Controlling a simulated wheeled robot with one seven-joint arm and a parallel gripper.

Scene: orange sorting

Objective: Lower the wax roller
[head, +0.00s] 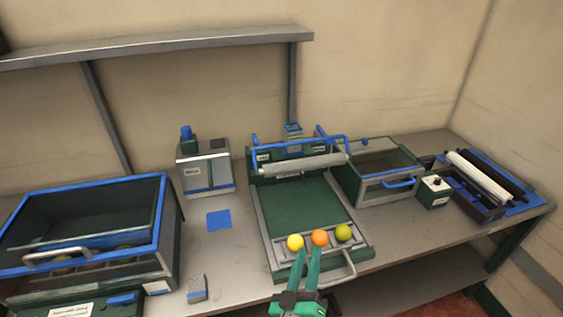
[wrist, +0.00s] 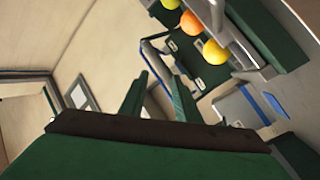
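A pale roller (head: 305,165) spans the back of a green-bedded machine (head: 301,205) in the head view, raised above the bed. A blue bar handle (head: 297,143) frames it from behind. My gripper (head: 310,249) is at the machine's front edge, well in front of the roller, with its two green fingers apart and nothing seen between them. The fingers (wrist: 160,85) also show apart in the wrist view.
A yellow fruit (head: 295,242), an orange one (head: 319,237) and a greenish one (head: 343,232) sit in the machine's front tray, close to my fingertips. A blue-rimmed glass case (head: 160,215) stands left. A drawer box (head: 345,178) and a unit with white and black rollers (head: 478,176) stand right.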

